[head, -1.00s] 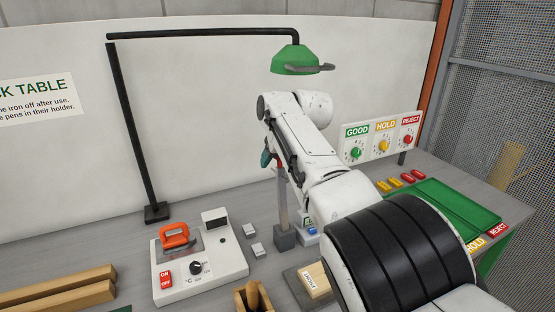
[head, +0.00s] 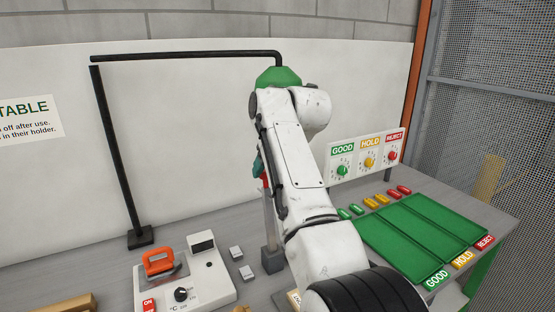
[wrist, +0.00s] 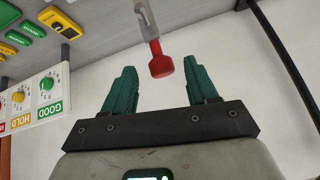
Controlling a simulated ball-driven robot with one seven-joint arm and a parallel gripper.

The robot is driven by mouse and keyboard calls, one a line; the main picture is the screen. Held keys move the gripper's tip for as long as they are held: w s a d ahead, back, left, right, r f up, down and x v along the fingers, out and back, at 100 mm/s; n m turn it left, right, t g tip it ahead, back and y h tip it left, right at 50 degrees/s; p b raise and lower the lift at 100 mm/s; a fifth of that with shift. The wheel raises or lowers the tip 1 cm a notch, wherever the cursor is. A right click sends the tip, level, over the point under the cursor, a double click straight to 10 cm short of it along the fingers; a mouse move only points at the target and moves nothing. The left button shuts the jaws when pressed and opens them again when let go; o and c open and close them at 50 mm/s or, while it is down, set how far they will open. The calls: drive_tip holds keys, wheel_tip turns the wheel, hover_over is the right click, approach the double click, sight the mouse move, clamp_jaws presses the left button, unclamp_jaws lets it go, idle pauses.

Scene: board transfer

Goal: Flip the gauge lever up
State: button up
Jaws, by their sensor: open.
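The gauge lever shows in the wrist view as a grey rod with a red knob (wrist: 160,66). The knob appears in the gap between my gripper's (wrist: 160,75) two green fingers, near their tips; I cannot tell whether it is level with them in depth. The fingers are apart and no contact shows. In the head view, a grey post (head: 270,220) on a dark block stands on the bench behind my arm, with a bit of red near its top. A teal finger of my gripper (head: 258,167) shows beside it. My arm hides the rest of the gauge.
A green lamp (head: 278,76) hangs from a black frame behind my arm. A dial panel (head: 367,158), coloured pieces and a green tray (head: 425,228) are at right.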

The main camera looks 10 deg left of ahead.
drive_tip(key=shift+b+v, duration=0.55)
drive_tip(key=shift+v, duration=2.1)
drive_tip(key=s+d+f+m+h, duration=0.1)
drive_tip(key=s+d+f, duration=0.3)
drive_tip(key=f, duration=0.5)
drive_tip(key=s+d+f+m+h, duration=0.1)
drive_tip(key=s+d+f, duration=0.3)
drive_tip(key=d+f, duration=0.5)
drive_tip(key=s+d+f, duration=0.4)
drive_tip(key=d+f, duration=0.3)
drive_tip(key=f, duration=0.3)
drive_tip(key=shift+s+d+f+m+h, duration=0.2)
drive_tip(key=shift+s+f+m+h, duration=0.1)
drive_tip(key=shift+f+m+h, duration=0.1)
drive_tip(key=s+d+f+m+g, duration=0.1)
drive_tip(key=s+d+f, duration=0.3)
drive_tip(key=s, duration=0.9)
drive_tip(key=s+d+f+m+g+h, duration=0.1)
drive_tip(key=s+d+f, duration=0.4)
drive_tip(key=s, duration=0.8)
drive_tip(key=s+d+f+m+g+h, duration=0.1)
drive_tip(key=s+d+f, duration=0.3)
drive_tip(key=s, duration=0.9)
drive_tip(key=shift+d+f+g, duration=0.15)
drive_tip(key=shift+f+g, duration=0.1)
drive_tip(key=shift+g, duration=0.55)
